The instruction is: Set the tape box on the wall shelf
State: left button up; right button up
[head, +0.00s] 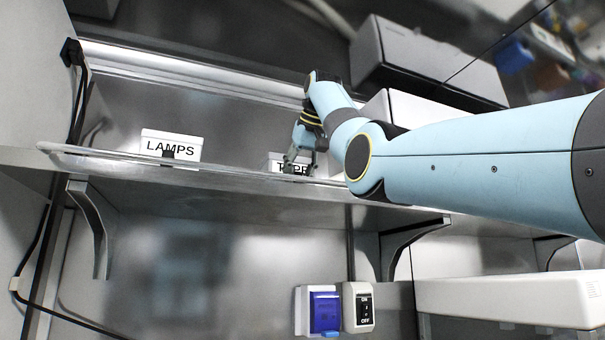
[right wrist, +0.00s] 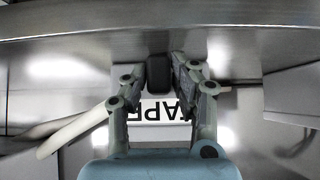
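The tape box (head: 277,158) is a small white box with a black-lettered label, partly hidden by my right gripper. It is at the wall shelf (head: 225,182), right of the lamps box. The shelf's front lip hides its base, so I cannot tell whether it rests there. My right gripper (head: 297,160) reaches its front. In the right wrist view the label (right wrist: 160,110) appears upside down, and my fingers (right wrist: 159,72) close on both sides of the box's dark grip block (right wrist: 159,76). My left gripper is not in view.
A white lamps box (head: 170,146) stands on the shelf to the left. A large grey box (head: 425,62) and a white box (head: 420,110) are at the right, behind my arm. Brackets (head: 98,235) support the shelf. A blue socket cover (head: 324,312) and a switch (head: 362,306) are below.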

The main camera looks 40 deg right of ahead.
jog(key=o, duration=0.3)
jog(key=shift+s+r, duration=0.15)
jog(key=shift+s, duration=0.05)
jog(key=shift+o, duration=0.2)
jog(key=shift+s, duration=0.1)
jog(key=shift+s+a+r+b, duration=0.15)
jog(key=shift+a+r+b, duration=0.15)
jog(key=shift+r, duration=0.35)
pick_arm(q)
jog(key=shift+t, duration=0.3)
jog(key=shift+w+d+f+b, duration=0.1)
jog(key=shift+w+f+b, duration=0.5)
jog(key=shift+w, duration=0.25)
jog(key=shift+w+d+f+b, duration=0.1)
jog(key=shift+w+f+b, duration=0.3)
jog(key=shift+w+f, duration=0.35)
pick_arm(e)
jog(key=v, duration=1)
jog(key=shift+s+r, duration=0.25)
jog(key=shift+s, duration=0.1)
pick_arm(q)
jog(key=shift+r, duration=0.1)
